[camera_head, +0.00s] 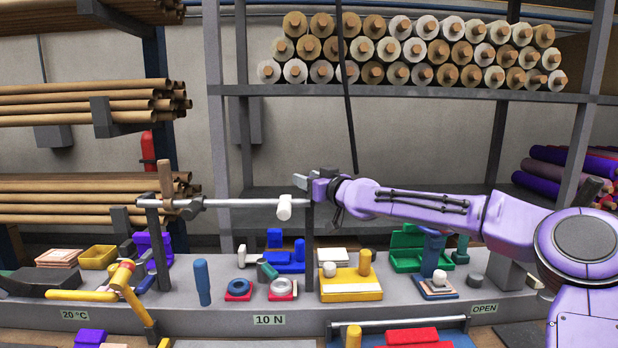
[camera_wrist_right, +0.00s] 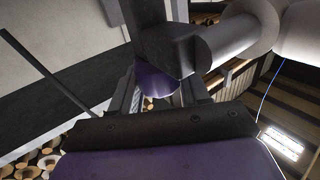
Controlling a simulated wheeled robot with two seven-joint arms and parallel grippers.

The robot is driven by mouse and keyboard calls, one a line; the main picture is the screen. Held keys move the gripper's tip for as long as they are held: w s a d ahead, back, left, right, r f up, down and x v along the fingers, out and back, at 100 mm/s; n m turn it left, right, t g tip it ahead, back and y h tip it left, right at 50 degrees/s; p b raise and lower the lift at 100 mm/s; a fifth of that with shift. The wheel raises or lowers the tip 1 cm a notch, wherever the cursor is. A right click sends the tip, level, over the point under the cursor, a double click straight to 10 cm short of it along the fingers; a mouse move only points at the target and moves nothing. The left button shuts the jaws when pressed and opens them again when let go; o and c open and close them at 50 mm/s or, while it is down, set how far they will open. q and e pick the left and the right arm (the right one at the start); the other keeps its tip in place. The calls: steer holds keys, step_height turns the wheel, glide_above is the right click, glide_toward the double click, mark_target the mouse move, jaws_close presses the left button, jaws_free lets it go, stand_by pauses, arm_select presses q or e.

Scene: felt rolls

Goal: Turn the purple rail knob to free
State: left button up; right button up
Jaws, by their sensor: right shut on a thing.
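The purple rail knob (camera_wrist_right: 157,80) shows in the right wrist view, below a dark grey block. It sits between the fingers of my right gripper (camera_wrist_right: 160,98), which is shut on it. In the head view my right gripper (camera_head: 304,182) reaches in from the right to the top of the right-hand post (camera_head: 309,245), at the right end of the grey rail (camera_head: 240,203). There the knob is hidden or too small to make out, and its turn setting cannot be read. My left gripper is not in view.
A white cylinder (camera_head: 284,207) hangs on the rail near my right gripper. A brown handle (camera_head: 165,180) stands at its left end. Below are a yellow block (camera_head: 352,286), a green bin (camera_head: 407,240) and blue parts. Shelves of rolls (camera_head: 400,50) fill the back.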

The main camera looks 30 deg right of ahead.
steer(key=m+h, duration=0.1)
steer(key=h+p, duration=0.1)
steer(key=h, duration=0.1)
steer(key=shift+a+r+m, duration=0.15)
steer(key=shift+r+m, duration=0.2)
steer(key=shift+m, duration=0.05)
steer(key=m+g+h+p, duration=0.1)
steer(key=m+h+p, duration=0.1)
steer(key=h+p, duration=0.1)
steer(key=m+g+h+p, duration=0.1)
steer(key=m+h+p, duration=0.1)
steer(key=h+p, duration=0.1)
steer(key=shift+f+m+g+h+p, duration=0.25)
steer(key=shift+m+g+h+p, duration=0.35)
steer(key=shift+p, duration=0.35)
steer(key=o, duration=1)
steer(key=shift+s, duration=0.1)
steer(key=shift+c, duration=0.2)
steer(key=shift+s, duration=0.1)
